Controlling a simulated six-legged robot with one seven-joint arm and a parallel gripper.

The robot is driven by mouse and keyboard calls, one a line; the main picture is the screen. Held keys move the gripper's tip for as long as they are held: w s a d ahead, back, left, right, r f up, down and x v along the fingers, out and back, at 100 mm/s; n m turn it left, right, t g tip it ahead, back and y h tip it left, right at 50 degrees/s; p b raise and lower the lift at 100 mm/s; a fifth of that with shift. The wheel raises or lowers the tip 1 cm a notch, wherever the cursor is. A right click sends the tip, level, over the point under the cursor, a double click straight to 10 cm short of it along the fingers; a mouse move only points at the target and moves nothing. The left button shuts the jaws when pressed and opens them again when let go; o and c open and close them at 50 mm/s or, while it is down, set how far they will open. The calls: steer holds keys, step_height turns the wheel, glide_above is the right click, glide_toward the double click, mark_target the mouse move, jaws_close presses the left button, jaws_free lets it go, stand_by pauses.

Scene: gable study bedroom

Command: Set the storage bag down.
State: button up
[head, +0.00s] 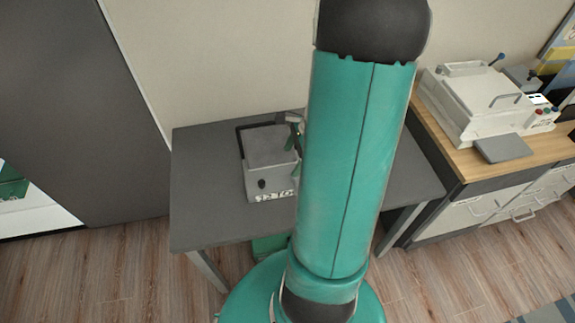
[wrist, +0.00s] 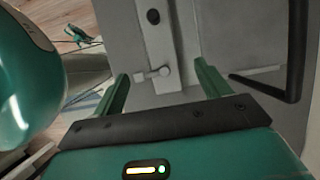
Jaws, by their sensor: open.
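In the head view my gripper (head: 294,138) is at the bag's right side, partly hidden by my arm.
A wooden-topped cabinet (head: 455,160) with a white machine (head: 475,100) stands to the right. A dark panel (head: 70,110) stands at the left. The table's left part is bare; my arm hides part of its right. Open wooden floor (head: 100,270) lies in front.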

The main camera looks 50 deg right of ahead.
steer(key=w+a+r+n+h, duration=0.3)
steer(key=w+a+r+n, duration=0.1)
steer(key=a+r+n, duration=0.9)
steer(key=s+a+r+n+t, duration=0.3)
steer(key=s+a+r+n, duration=0.3)
steer(key=a+r+n, duration=0.5)
steer(key=shift+a+r+n+h, duration=0.15)
steer(key=shift+a+n+h, duration=0.25)
steer(key=shift+a, duration=0.85)
steer(key=shift+s+d, duration=0.15)
